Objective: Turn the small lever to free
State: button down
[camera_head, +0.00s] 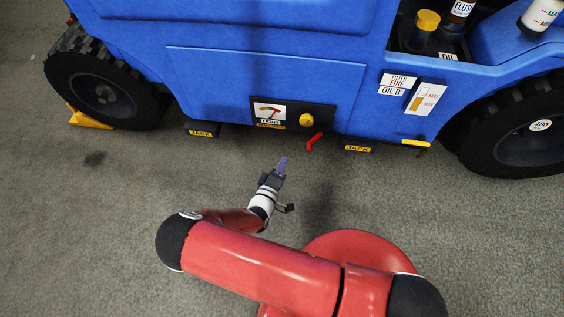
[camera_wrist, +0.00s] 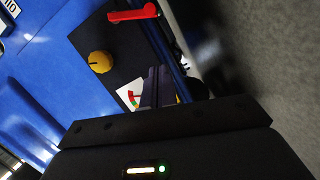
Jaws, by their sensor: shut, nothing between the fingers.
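A small red lever (camera_head: 314,142) hangs at the lower edge of a black panel (camera_head: 328,116) on the blue machine. In the wrist view the red lever (camera_wrist: 134,14) is at the top, beyond the panel's edge. A yellow knob (camera_head: 306,120) sits on the panel just above the lever; it also shows in the wrist view (camera_wrist: 101,62). My gripper (camera_head: 283,162) is shut and empty, in front of the panel and to the lower left of the lever, apart from it. No "free" mark is readable.
A dial card marked "TIGHT" (camera_head: 269,113) is left of the knob. Jack points (camera_head: 202,130) and a yellow bar (camera_head: 416,142) lie along the machine's lower edge. Black wheels (camera_head: 103,92) stand at both ends. The grey floor (camera_head: 100,220) in front is clear.

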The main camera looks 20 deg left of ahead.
aim_at(315, 140)
jog(key=w+d+f, duration=0.1)
jog(key=w+d, duration=0.2)
jog(key=w, duration=0.4)
jog(key=shift+w+d+f+b, duration=0.35)
jog(key=shift+d+b, duration=0.05)
jog(key=shift+w+d+f+n+p, duration=0.1)
jog(key=shift+d+f+n+p, duration=0.2)
jog(key=shift+d+p, duration=0.35)
jog(key=shift+a, duration=0.1)
